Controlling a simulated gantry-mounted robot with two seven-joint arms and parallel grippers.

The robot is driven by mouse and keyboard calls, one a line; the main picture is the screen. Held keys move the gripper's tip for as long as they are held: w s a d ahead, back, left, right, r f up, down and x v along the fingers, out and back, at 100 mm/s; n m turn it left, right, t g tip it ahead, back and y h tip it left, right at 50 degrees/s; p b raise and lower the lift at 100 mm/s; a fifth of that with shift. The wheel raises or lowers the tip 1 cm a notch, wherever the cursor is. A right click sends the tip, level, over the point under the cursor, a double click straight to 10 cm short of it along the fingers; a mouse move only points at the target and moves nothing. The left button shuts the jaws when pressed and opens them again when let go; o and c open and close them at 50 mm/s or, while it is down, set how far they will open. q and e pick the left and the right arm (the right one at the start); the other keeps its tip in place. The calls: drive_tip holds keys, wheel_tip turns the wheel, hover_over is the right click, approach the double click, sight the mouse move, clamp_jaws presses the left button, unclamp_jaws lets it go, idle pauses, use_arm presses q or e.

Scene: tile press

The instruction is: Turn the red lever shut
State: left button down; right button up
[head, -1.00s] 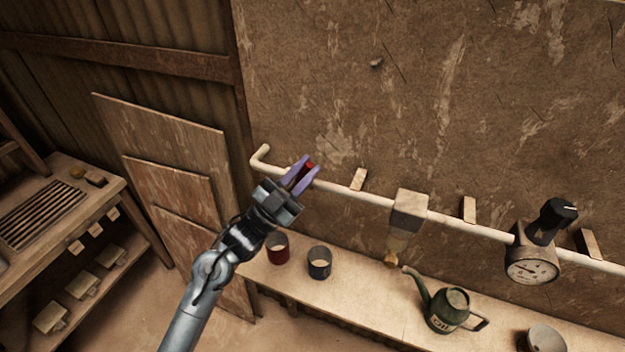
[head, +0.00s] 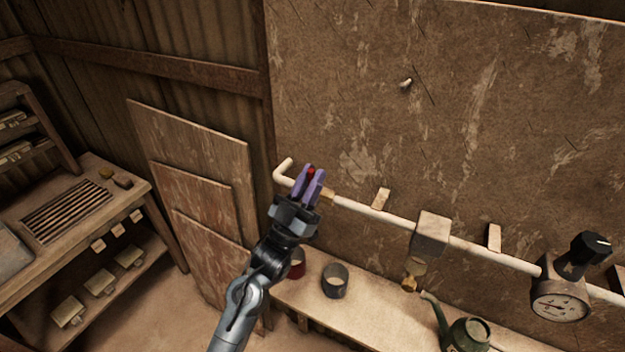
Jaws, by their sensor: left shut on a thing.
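The red lever (head: 311,172) shows as a small red piece between the purple fingers of my left gripper (head: 309,186). The gripper is shut on it, and the fingers and wrist hide most of the lever. It sits at the pale pipe (head: 361,208) on the wall, near the pipe's bent left end (head: 284,170). A brass-coloured fitting (head: 328,194) shows just right of the fingers. My right gripper is not in view.
A gauge (head: 560,301) with a black knob (head: 590,249) and a boxy fitting (head: 432,234) sit along the pipe. A red cup (head: 297,268), a grey cup (head: 335,281) and a green oil can (head: 467,334) stand on the bench (head: 385,318) below. Boards lean at left.

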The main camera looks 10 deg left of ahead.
use_arm(q)
drive_tip(key=c, duration=1.1)
unclamp_jaws()
drive_tip(key=shift+a, duration=0.1)
drive_tip(key=shift+c, duration=0.2)
drive_tip(key=b+v, duration=0.1)
drive_tip(key=v, duration=0.9)
drive_tip(key=shift+s+f+b, duration=0.2)
drive_tip(key=shift+f+b, duration=0.1)
drive_tip(key=shift+b, duration=0.1)
drive_tip(key=shift+a+f, duration=0.1)
drive_tip(key=shift+a, duration=0.05)
